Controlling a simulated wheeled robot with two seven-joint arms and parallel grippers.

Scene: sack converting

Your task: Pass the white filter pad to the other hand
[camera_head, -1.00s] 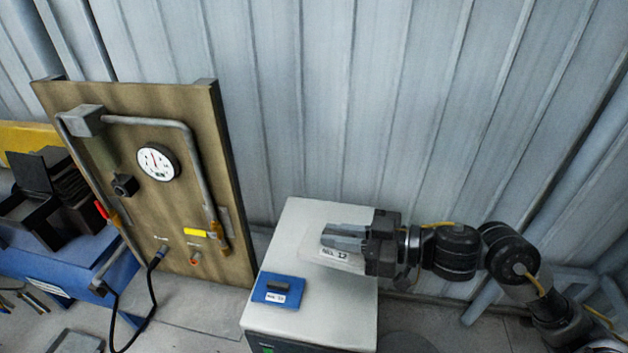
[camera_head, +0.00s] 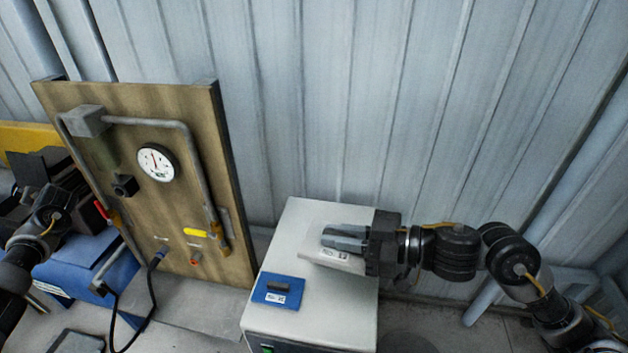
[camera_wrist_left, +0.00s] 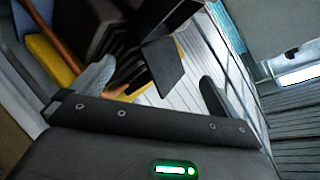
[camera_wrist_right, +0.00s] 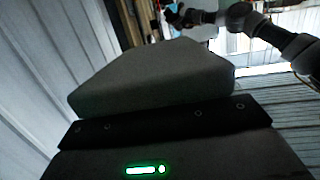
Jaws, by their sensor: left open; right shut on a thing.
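The white filter pad (camera_head: 350,265), a flat pale slab with a small printed label, is held in my right gripper (camera_head: 335,240) above the white cabinet. In the right wrist view the pad (camera_wrist_right: 155,80) looks like a thick grey slab filling the space ahead of the jaws and hiding the fingers. My left gripper (camera_wrist_left: 150,88) shows in the left wrist view with its two fingers apart and nothing between them. In the head view my left arm is at the left edge, far from the pad; its jaws blend into dark objects there.
A white cabinet (camera_head: 290,235) stands in the middle with a blue plate (camera_head: 278,291) on its top. A brown board (camera_head: 185,120) with a gauge (camera_head: 156,163) and pipes stands between my two arms. A blue bench (camera_head: 80,262) is at the left; a corrugated wall is behind.

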